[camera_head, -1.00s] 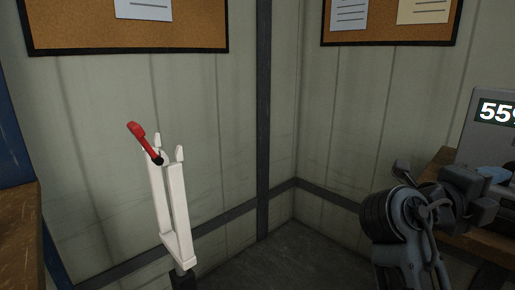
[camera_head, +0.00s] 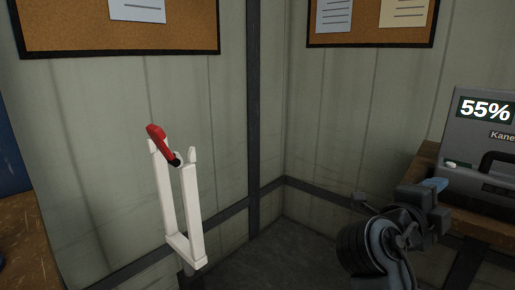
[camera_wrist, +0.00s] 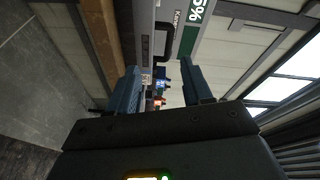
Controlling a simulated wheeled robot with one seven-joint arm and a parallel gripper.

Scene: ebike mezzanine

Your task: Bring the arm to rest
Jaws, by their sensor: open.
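My gripper (camera_head: 432,192) is at the right of the head view, at the end of my dark grey arm, beside the wooden bench edge. In the wrist view my gripper (camera_wrist: 161,85) has its two blue-grey fingers apart, with nothing held between them. Small bluish and orange-lit things show in the gap, too small to name, and appear to lie beyond the fingers. Part of my arm is cut off by the lower edge of the head view.
A grey case (camera_head: 485,140) marked 55% stands on a wooden bench (camera_head: 485,228) at right, close to my gripper. A white upright fork (camera_head: 188,215) with a red lever (camera_head: 159,140) stands at left. A brown surface (camera_head: 25,235) is at far left. The corner floor (camera_head: 285,250) looks clear.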

